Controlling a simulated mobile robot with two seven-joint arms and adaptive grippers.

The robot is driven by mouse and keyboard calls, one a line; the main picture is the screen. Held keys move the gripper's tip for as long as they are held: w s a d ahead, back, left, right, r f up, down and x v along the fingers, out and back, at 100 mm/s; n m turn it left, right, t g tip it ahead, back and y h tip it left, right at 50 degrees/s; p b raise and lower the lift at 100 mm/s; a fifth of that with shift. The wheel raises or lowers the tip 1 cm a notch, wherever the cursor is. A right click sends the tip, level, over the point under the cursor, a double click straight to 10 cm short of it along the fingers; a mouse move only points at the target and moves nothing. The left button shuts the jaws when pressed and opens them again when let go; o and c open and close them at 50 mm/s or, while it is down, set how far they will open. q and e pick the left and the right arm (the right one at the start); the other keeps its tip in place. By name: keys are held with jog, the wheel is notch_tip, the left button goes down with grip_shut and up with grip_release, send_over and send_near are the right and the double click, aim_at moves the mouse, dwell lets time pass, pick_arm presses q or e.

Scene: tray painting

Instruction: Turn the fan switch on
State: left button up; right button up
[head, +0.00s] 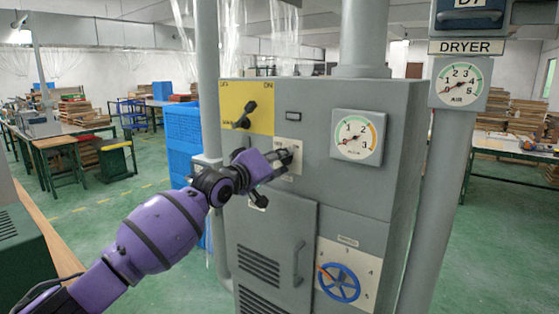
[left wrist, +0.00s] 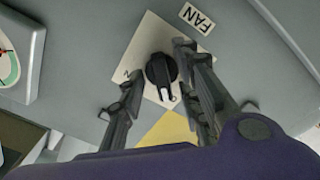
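The fan switch is a black rotary knob (left wrist: 162,72) on a white plate (left wrist: 140,52), next to a sign reading FAN (left wrist: 197,18) in the left wrist view. A pale mark on the knob points toward the bottom of that view. My left gripper (left wrist: 158,68) is open, with one finger on each side of the knob and visible gaps; I cannot tell whether either finger touches it. In the head view my left gripper (head: 282,164) is at the white plate (head: 290,146) on the grey cabinet (head: 310,190) and hides the knob. My right gripper is not in view.
A yellow plate with a black lever switch (head: 245,116) is up and left of the gripper. A round gauge (head: 356,137) is to the right. A blue handwheel (head: 340,283) and a door handle (head: 298,264) are below. A grey pipe (head: 455,150) stands at the right.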

pick_arm(q)
jog(key=shift+w, duration=0.1)
grip_shut()
